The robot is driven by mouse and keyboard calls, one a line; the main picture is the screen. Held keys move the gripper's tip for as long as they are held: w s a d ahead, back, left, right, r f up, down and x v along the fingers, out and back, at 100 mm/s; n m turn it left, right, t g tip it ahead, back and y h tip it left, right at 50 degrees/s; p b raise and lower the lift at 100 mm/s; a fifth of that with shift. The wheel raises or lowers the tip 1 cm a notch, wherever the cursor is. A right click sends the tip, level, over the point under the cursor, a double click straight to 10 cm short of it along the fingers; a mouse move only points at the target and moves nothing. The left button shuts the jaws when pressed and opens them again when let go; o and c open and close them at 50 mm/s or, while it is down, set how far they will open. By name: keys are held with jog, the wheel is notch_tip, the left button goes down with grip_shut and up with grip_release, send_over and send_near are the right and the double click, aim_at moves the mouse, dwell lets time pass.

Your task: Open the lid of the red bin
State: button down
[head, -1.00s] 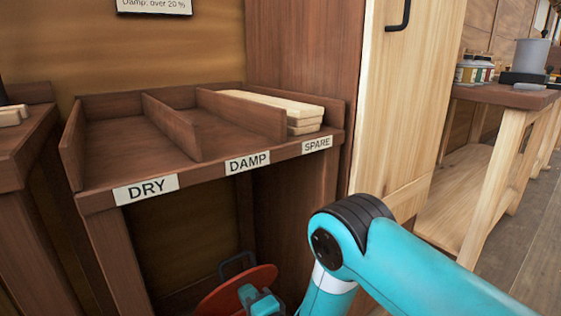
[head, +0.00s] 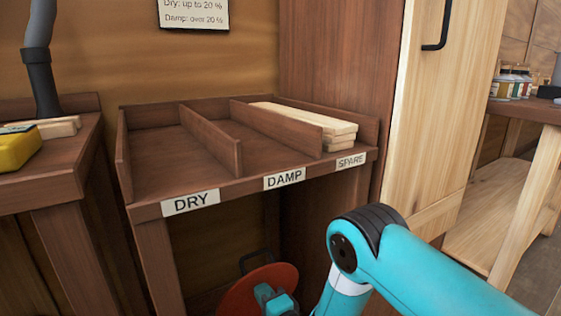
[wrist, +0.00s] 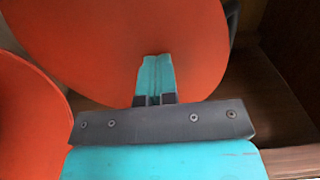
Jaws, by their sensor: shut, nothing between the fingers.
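The red bin shows in the head view as a tilted round red panel (head: 240,298) under the shelf, cut by the frame's bottom edge. In the wrist view a large orange-red round face (wrist: 150,40) fills the top, and a second curved red piece (wrist: 30,120) stands at the left. Which is lid and which is body I cannot tell for sure. My gripper (head: 275,299) is in front of the red panel. In the wrist view its fingers (wrist: 156,75) are shut, empty, and overlap the large red face; contact is unclear.
Above the bin is a wooden shelf (head: 190,205) with bays labelled DRY, DAMP and SPARE. Pale boards (head: 305,122) lie in the SPARE bay. A pale cabinet (head: 430,120) stands right, and a bench (head: 75,160) with a yellow object (head: 18,148) stands left.

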jog(key=r+b+v, duration=0.1)
jog(key=b+v, duration=0.8)
jog(key=b, duration=0.2)
jog(key=shift+s+d+b, duration=0.25)
jog(key=shift+d+b, duration=0.1)
jog(key=shift+d, duration=0.05)
jog(key=shift+r, duration=0.1)
